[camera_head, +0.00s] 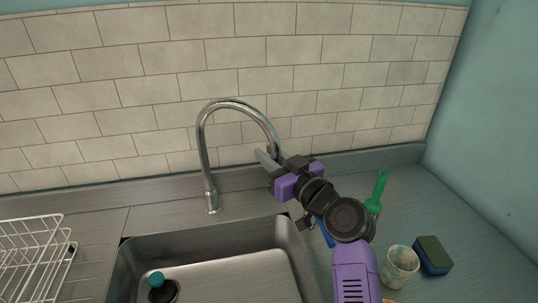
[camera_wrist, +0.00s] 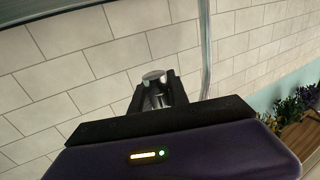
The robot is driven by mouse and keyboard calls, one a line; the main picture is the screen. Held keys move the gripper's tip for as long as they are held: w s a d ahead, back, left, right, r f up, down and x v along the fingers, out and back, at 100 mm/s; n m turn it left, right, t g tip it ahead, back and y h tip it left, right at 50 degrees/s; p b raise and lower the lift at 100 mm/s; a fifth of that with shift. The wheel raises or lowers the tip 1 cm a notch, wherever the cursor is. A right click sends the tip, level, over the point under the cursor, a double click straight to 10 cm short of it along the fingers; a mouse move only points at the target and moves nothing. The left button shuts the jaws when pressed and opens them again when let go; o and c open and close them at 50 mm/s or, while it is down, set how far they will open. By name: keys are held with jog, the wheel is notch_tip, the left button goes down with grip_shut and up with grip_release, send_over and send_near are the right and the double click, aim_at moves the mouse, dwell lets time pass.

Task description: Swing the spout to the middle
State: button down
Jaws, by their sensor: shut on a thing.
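The curved metal spout (camera_head: 236,104) rises from its base behind the sink (camera_head: 146,241) and arcs to the right. Its outer end is at my gripper (camera_head: 268,158), near the sink's right side. In the wrist view, my gripper (camera_wrist: 157,96) has its two dark fingers around the shiny spout end (camera_wrist: 154,78) and is shut on it. In the head view the gripper partly hides the spout's tip.
A white dish rack (camera_head: 30,250) stands at the left. A green brush (camera_head: 378,188), a cup (camera_head: 400,265) and a sponge (camera_head: 433,255) are on the right counter. A tiled wall (camera_head: 120,90) stands behind.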

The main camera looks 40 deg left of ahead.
dwell(0.6)
jog(key=s+a+m+t+h+p, duration=0.1)
jog(key=s+p, duration=0.3)
jog(key=s, duration=1.2)
jog(key=shift+a+m+t+p, duration=0.35)
jog(key=shift+a+t, duration=0.15)
jog(key=shift+t, duration=0.2)
jog(key=shift+s, duration=0.1)
dwell(0.7)
jog(key=c, duration=1.3)
grip_release()
jog(key=shift+a, duration=0.1)
